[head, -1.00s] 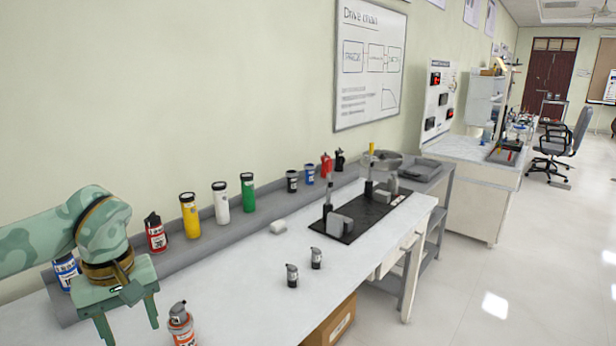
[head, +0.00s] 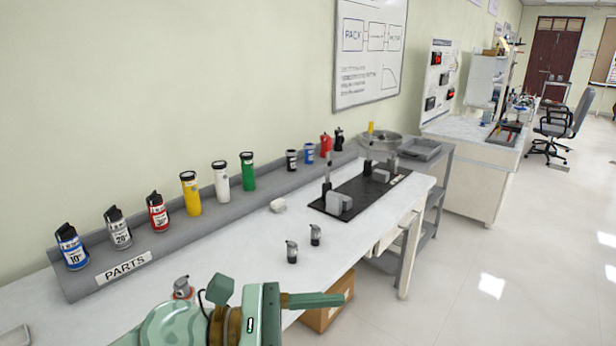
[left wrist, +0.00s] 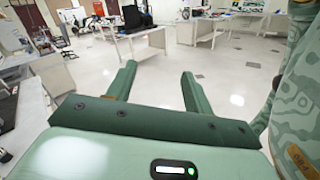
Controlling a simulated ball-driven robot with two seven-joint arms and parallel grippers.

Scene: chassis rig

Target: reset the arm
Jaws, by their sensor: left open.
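My left gripper (head: 315,300) is low in the head view, in front of the bench, with a green finger pointing right. In the left wrist view the two fingers of the left gripper (left wrist: 158,82) stand wide apart with nothing between them. Beyond them are open floor and distant benches. My right gripper is in neither view.
Coloured canisters (head: 190,193) line the grey rear shelf. A grey-topped can (head: 182,287) is partly hidden behind my arm. A cardboard box (head: 328,305) sits below.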

